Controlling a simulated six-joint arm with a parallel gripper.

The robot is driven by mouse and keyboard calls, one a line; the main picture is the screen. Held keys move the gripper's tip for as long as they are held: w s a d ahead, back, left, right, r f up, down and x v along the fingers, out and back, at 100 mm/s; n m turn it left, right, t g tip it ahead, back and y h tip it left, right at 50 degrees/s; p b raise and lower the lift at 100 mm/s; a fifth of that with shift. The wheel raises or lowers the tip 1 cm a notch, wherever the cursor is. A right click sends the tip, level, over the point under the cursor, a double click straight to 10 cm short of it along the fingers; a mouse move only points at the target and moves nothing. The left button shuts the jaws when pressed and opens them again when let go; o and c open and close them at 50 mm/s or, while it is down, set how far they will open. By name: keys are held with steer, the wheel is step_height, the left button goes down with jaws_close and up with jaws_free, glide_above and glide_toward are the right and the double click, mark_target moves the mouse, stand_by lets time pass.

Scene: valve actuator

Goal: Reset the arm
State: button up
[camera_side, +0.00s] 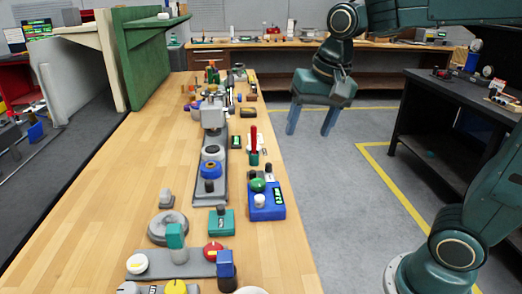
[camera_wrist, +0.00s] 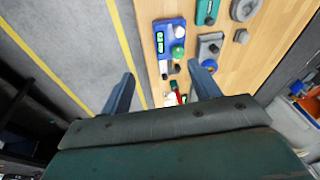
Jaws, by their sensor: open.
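My gripper (camera_side: 309,118) hangs over the grey floor to the right of the wooden workbench (camera_side: 130,165) in the side view, clear of it, with its two blue fingers spread and nothing between them. In the wrist view my gripper (camera_wrist: 162,88) shows both fingers apart, pointing toward the bench edge. A blue box with a green knob and a white knob (camera_side: 266,200) stands on the bench near its right edge. It also shows in the wrist view (camera_wrist: 171,42). A grey fixture with a blue ring (camera_side: 210,170) stands beside it. I cannot tell which part is the valve actuator.
A teal box (camera_side: 221,222), a grey round wheel (camera_side: 168,227) and a red-handled tool (camera_side: 254,143) are on the bench. A green panel (camera_side: 150,55) rises at its far left. A black side table (camera_side: 450,120) stands right. Floor between is open.

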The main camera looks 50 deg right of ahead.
steer(key=s+f+n+t, duration=0.2)
steer(key=s+n, duration=0.5)
steer(key=s, duration=0.6)
steer(key=shift+a+f+n+t, duration=0.3)
steer(key=shift+a+f, duration=0.1)
steer(key=shift+f, duration=0.05)
stand_by(0.6)
